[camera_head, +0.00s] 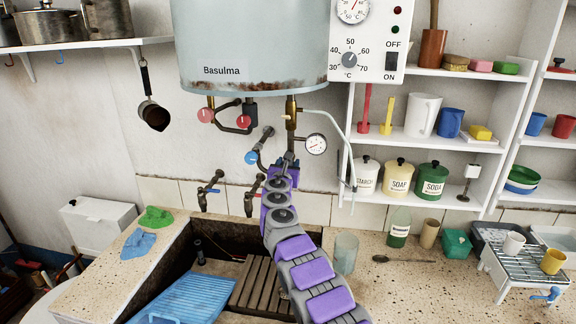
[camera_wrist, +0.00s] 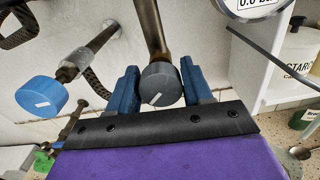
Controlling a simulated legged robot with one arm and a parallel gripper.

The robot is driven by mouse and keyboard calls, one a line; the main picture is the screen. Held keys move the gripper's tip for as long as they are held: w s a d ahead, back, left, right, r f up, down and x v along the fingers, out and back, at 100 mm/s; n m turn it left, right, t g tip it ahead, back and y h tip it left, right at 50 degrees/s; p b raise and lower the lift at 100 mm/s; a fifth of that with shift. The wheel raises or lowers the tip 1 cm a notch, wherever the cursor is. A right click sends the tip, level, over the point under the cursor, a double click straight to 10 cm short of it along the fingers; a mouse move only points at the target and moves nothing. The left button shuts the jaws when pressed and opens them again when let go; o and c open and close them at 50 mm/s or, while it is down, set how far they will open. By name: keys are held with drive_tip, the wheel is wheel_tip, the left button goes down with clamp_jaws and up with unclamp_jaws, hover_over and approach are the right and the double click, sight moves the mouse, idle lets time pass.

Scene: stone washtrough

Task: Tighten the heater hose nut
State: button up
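The heater hose nut (camera_wrist: 160,85) is a dark grey round nut with a white mark, at the lower end of a brownish pipe in the wrist view. The blue fingers of my gripper (camera_wrist: 160,88) stand on both sides of it and appear to touch it. In the head view my gripper (camera_head: 289,160) is under the brass fitting (camera_head: 291,112) of the white heater (camera_head: 250,45); the nut is mostly hidden there. A blue round knob (camera_wrist: 41,95) on a tap sits left of the nut, apart from my gripper.
A pressure gauge (camera_head: 316,144) and a thin grey pipe (camera_head: 345,135) are close on the right. Braided hose and red knobs (camera_head: 206,115) are on the left. Wall taps (camera_head: 208,190) and the stone trough (camera_head: 180,245) lie below. Shelves (camera_head: 405,140) with canisters stand at right.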

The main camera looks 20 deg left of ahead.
drive_tip(key=c, duration=0.6)
